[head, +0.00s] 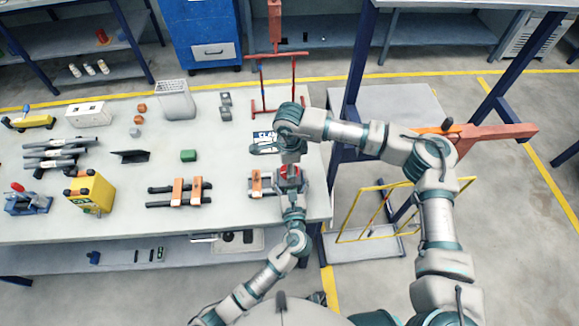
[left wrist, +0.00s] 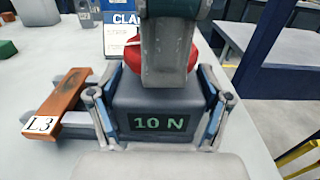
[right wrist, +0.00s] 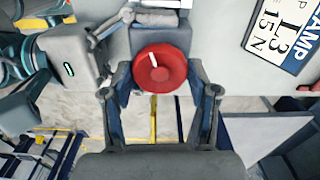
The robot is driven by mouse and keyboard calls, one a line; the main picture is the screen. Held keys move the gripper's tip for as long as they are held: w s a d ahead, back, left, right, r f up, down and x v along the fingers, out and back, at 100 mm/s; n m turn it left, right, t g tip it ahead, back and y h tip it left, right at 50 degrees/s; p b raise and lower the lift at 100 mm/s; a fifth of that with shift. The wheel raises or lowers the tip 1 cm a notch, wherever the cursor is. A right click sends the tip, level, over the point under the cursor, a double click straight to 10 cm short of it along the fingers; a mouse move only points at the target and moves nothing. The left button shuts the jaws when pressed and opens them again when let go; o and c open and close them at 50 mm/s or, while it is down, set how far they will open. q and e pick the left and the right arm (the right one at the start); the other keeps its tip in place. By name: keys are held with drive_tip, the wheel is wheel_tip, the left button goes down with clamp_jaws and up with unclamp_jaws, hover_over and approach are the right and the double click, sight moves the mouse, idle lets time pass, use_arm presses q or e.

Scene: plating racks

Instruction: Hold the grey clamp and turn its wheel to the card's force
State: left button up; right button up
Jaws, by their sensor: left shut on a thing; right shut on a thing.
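The grey clamp (left wrist: 160,92) stands at the table's front right corner, and its display reads 10 N. My left gripper (left wrist: 158,112) is shut on the clamp body, one finger on each side. The red wheel (right wrist: 160,70) sits on the clamp and has a white mark pointing up and slightly left in the right wrist view. My right gripper (right wrist: 160,82) is shut on the wheel from above. The card (right wrist: 287,35) reads L3 and 15 N; it stands behind the clamp in the head view (head: 265,137).
An orange-brown bar labelled L3 (left wrist: 60,105) lies across grey rods beside the clamp. More racked bars (head: 180,191), a yellow box (head: 90,193) and a green block (head: 188,155) stand to the left. A red frame (head: 278,85) rises at the table's back right.

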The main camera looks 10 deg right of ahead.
drive_tip(key=shift+w, duration=0.15)
idle(0.6)
drive_tip(key=o, duration=1.2)
drive_tip(key=shift+c, duration=0.2)
wheel_tip(320, 180, up, 12)
drive_tip(key=shift+d, duration=0.1)
